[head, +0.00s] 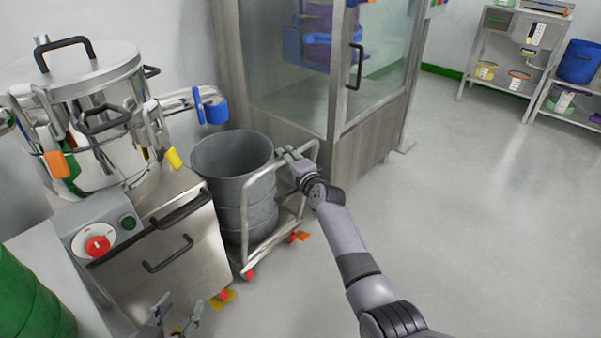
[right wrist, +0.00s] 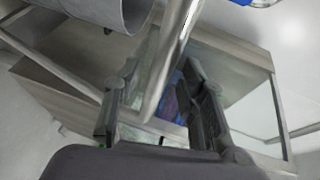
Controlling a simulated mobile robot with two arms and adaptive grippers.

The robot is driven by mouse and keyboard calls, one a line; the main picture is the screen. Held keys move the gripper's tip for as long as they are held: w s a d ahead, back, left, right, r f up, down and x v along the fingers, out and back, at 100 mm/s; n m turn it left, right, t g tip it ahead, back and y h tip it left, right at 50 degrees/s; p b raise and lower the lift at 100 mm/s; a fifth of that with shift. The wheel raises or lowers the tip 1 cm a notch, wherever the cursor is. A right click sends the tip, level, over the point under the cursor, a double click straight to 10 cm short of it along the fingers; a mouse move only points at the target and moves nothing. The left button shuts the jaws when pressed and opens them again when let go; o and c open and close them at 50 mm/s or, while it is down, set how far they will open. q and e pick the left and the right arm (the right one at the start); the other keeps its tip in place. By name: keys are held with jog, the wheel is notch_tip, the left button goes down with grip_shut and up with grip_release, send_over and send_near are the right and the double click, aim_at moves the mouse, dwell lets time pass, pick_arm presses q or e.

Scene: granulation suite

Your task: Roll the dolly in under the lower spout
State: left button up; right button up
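The dolly (head: 303,205) is a tubular metal frame on orange and red castors, standing between the steel machine and the glass-fronted cabinet. It carries a tall grey drum (head: 212,160), open at the top. A horizontal steel spout (head: 178,103) with a blue end part (head: 213,109) comes off the lidded vessel, above and behind the drum's left rim. My right gripper (head: 290,157) is at the dolly's handle. In the right wrist view its fingers (right wrist: 163,105) stand apart, with the handle bar (right wrist: 175,60) running between them. My left gripper (head: 174,318) is open and empty at the bottom edge.
The steel machine, with a red button (head: 97,245) and black handles, stands close left of the dolly. The glass-fronted cabinet (head: 290,90) stands behind it. A green drum (head: 30,300) is at lower left. Shelves (head: 540,70) are far right. The floor (head: 470,220) at right is clear.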

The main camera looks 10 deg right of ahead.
jog(key=v, duration=0.9)
jog(key=shift+s, duration=0.4)
jog(key=shift+d+r, duration=0.1)
jog(key=shift+d, duration=0.05)
